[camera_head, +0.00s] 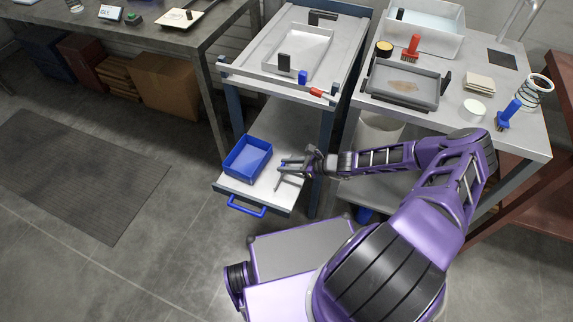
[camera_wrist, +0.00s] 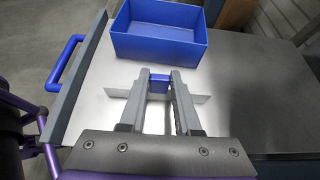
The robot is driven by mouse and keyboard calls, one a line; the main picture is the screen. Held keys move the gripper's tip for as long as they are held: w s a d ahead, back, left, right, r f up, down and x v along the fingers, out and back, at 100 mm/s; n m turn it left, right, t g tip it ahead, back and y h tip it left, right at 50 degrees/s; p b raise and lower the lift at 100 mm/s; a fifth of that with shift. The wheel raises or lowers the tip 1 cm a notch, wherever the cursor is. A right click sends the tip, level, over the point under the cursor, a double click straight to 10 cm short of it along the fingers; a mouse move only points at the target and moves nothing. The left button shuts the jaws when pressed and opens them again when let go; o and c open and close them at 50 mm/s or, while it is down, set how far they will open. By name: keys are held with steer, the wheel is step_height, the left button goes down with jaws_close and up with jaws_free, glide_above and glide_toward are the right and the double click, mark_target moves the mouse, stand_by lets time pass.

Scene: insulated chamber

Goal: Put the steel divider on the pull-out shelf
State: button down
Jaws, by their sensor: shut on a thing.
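My gripper (camera_head: 288,167) is over the pull-out shelf (camera_head: 276,196), to the right of the blue bin. In the wrist view my gripper (camera_wrist: 159,78) is shut on a blue tab between its fingertips. The steel divider (camera_wrist: 200,97) shows as a thin pale plate sticking out on both sides of the fingers; its middle is hidden by them. The shelf also shows in the wrist view (camera_wrist: 95,112) as a bright metal surface. Whether the divider touches the shelf or hangs just above it, I cannot tell.
A blue bin (camera_head: 247,158) stands on the pull-out shelf, just beyond the gripper in the wrist view. The shelf has a blue handle (camera_head: 246,206) at its front. The cart's top (camera_head: 255,75) overhangs behind. A cluttered side table (camera_head: 525,140) stands to the right.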

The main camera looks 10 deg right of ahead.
steer(key=shift+f, duration=0.25)
steer(key=c, duration=0.5)
jaws_free()
steer(key=shift+c, duration=0.2)
steer(key=p+v, duration=0.1)
steer(key=v, duration=1.6)
steer(key=shift+d, duration=0.2)
steer(key=shift+s+r, duration=0.1)
steer(key=shift+s, duration=0.05)
